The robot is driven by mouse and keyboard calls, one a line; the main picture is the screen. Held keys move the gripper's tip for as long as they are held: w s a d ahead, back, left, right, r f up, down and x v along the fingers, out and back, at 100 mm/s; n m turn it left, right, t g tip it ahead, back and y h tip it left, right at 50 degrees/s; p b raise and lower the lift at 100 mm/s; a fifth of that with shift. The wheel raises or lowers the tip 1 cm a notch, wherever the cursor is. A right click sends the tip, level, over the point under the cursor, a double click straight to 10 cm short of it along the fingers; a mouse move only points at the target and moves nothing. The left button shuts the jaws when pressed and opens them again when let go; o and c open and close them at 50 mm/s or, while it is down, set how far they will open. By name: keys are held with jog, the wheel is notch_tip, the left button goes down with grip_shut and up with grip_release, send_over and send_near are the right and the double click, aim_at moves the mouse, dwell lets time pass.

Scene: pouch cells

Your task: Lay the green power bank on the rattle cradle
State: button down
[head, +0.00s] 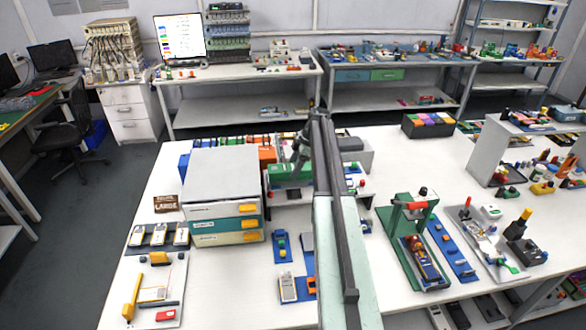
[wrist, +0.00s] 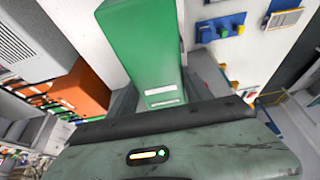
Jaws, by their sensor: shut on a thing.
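The green power bank (wrist: 140,50) is a long green block with pale labels on its end. In the wrist view it sits between the grey fingers of my gripper (wrist: 160,92), which is shut on it. In the head view my gripper (head: 301,150) is at the back middle of the white table, and a green block (head: 290,173) shows just below it, partly hidden by my arm. I cannot tell for sure which fixture is the rattle cradle. Its place may be behind my arm.
A drawer cabinet (head: 222,160) stands left of my arm. A green press-like stand (head: 402,210) is on the right, beside a blue strip (head: 450,245). Orange and blue boxes line the back left. A bin of coloured blocks (head: 428,130) is at the back right.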

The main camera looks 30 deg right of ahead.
jog(key=shift+f, duration=0.15)
dwell(0.8)
jog(key=shift+f+b, duration=0.3)
jog(key=shift+b, duration=0.15)
jog(key=shift+f+b, duration=0.85)
jog(key=shift+c, duration=1.9)
grip_release()
jog(key=shift+r, duration=0.1)
jog(key=p+v, duration=0.7)
jog(key=shift+r, duration=0.25)
jog(key=shift+s+d+r+p, duration=0.1)
jog(key=shift+d+r+p, duration=0.1)
jog(key=shift+p, duration=0.1)
jog(key=shift+f, duration=0.1)
